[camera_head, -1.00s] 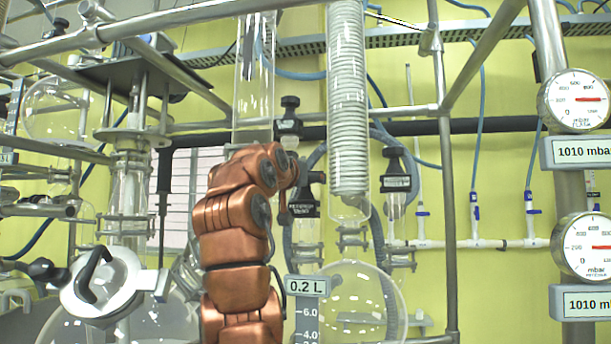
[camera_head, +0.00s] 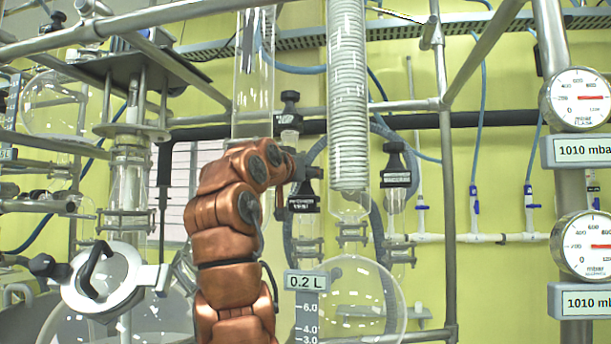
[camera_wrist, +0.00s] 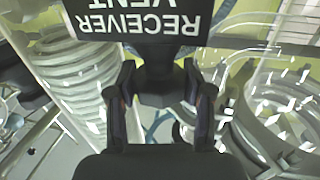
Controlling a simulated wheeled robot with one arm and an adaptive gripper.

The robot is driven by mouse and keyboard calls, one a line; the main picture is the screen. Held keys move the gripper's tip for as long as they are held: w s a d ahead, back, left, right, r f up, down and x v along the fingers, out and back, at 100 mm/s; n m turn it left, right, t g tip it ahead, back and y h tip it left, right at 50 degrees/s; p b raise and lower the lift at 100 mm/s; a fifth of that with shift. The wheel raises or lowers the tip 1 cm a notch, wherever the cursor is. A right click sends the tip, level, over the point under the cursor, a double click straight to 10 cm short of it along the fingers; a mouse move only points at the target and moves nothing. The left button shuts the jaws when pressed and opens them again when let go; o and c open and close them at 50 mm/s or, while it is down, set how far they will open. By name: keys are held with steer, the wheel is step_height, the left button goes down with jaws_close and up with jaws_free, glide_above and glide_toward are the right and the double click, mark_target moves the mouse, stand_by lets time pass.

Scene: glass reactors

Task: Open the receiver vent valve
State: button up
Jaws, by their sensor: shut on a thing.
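The receiver vent valve (camera_head: 304,203) has a black body with a white-lettered label. In the wrist view the label reads "RECEIVER VENT" upside down (camera_wrist: 138,22). There my gripper (camera_wrist: 163,98) has its two fingers on either side of the valve's black knob (camera_wrist: 166,82), shut on it. The valve's inner opening is not visible.
A second black-capped valve (camera_head: 396,178) stands to the right of the coiled condenser (camera_head: 348,100). Another black knob (camera_head: 290,110) is just above my wrist. A round glass receiver flask (camera_head: 360,300) is below. Metal frame bars (camera_head: 446,200) cross the right side.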

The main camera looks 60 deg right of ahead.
steer(key=shift+f+n+t+b, duration=0.1)
steer(key=shift+n+t+b, duration=0.4)
steer(key=shift+t+b, duration=0.15)
steer(key=shift+n+t+y+b, duration=0.4)
steer(key=shift+n+t, duration=0.2)
steer(key=shift+t, duration=0.35)
steer(key=shift+r+n+t+y, duration=0.3)
steer(key=shift+n+t+y, duration=0.3)
steer(key=shift+n+t, duration=0.5)
steer(key=shift+f+t, duration=0.15)
steer(key=shift+t, duration=0.35)
steer(key=shift+t+y+p, duration=0.3)
steer(key=shift+p, duration=0.05)
steer(key=n+t+y+p, duration=0.1)
steer(key=n+p, duration=0.1)
steer(key=shift+r+t+p, duration=0.2)
steer(key=shift+t+p, duration=0.15)
steer(key=shift+t, duration=0.05)
steer(key=n+t+y+p, duration=0.1)
steer(key=y+p, duration=0.1)
steer(key=p, duration=0.1)
steer(key=shift+t, duration=0.4)
steer(key=shift+f+n+p, duration=0.2)
steer(key=shift+n+p, duration=0.2)
steer(key=shift+p, duration=0.15)
